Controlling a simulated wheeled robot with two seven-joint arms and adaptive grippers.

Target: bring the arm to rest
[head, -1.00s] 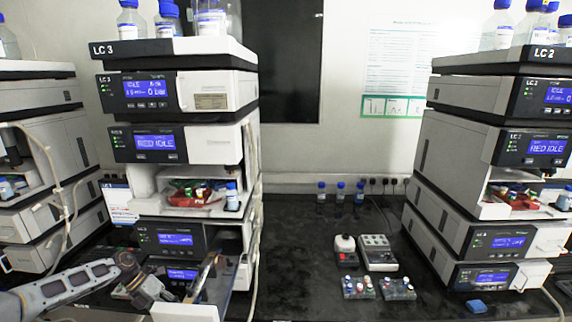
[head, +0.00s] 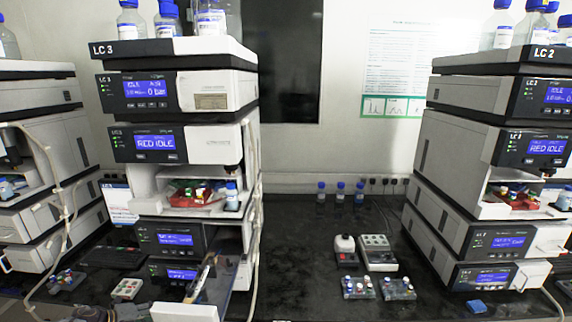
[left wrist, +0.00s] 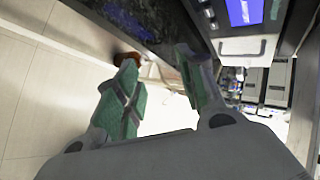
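My left gripper shows in the left wrist view (left wrist: 158,68) with its two green-padded fingers apart and nothing between them. My right gripper is in neither view.
The LC 3 stack has an open compartment door (head: 185,312) at its base, with a slim tan and metal column (head: 200,280) beside it. The LC 2 stack (head: 480,180) stands right. The dark bench (head: 300,250) between has free room around vial racks and a small device (head: 377,252).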

